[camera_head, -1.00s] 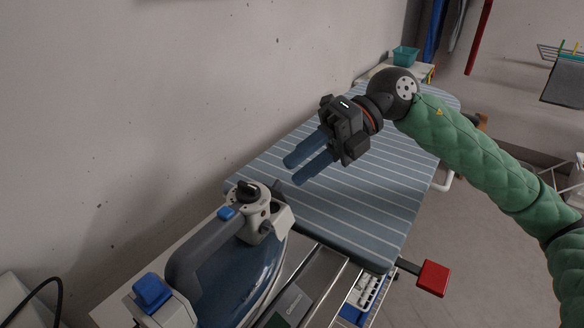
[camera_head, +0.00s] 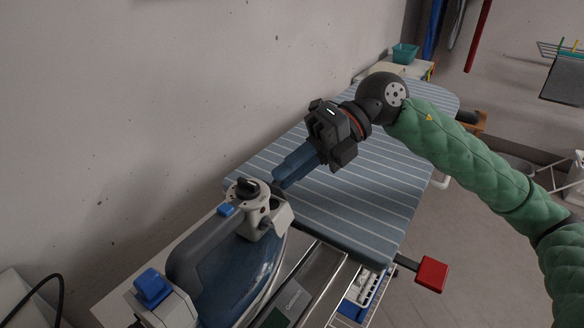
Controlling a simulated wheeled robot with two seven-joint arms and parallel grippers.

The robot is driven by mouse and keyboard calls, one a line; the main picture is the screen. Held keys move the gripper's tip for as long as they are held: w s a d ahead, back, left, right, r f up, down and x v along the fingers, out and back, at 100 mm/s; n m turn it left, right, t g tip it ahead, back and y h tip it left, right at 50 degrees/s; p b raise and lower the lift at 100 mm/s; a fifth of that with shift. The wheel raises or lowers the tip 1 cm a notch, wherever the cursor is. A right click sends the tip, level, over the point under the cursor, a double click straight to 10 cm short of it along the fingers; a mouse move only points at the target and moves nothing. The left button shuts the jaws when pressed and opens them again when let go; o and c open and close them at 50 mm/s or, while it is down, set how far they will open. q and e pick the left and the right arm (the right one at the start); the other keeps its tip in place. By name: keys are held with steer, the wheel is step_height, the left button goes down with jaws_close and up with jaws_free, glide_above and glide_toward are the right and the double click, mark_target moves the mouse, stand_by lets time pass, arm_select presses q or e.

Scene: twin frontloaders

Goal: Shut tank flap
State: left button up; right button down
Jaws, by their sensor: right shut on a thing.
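The steam iron (camera_head: 238,262) stands at the lower left, with a blue body, a grey handle and a pale nose carrying a dark knob. The small dark tank flap (camera_head: 277,191) sticks up at the nose, beside the knob; it is mostly hidden by my fingertips. My right gripper (camera_head: 280,180) comes in from the upper right, its blue fingers closed together on the flap. How far the flap stands open cannot be told. My left gripper is not in view.
The ironing board (camera_head: 350,215) with a striped blue cover runs behind the iron along the wall. A red-ended lever (camera_head: 431,274) sticks out at its right front. A teal basket (camera_head: 404,54) stands at the far end. Open floor lies to the right.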

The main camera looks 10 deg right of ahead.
mark_target(278, 187)
steer(key=t+h, duration=0.1)
steer(key=s+a+t+h, duration=0.1)
steer(key=h, duration=0.1)
steer(key=n+t+h, duration=0.1)
steer(key=shift+s+a+r+b, duration=0.2)
steer(key=shift+s+a+b, duration=0.1)
steer(key=shift+b, duration=0.05)
steer(key=shift+s+a+n+t+h+b, duration=0.2)
steer(key=shift+n+t+h+b, duration=0.1)
steer(key=shift+t+h, duration=0.2)
stand_by(0.3)
steer(key=c, duration=1.4)
jaws_free()
steer(key=shift+c, duration=0.2)
steer(key=shift+o, duration=0.3)
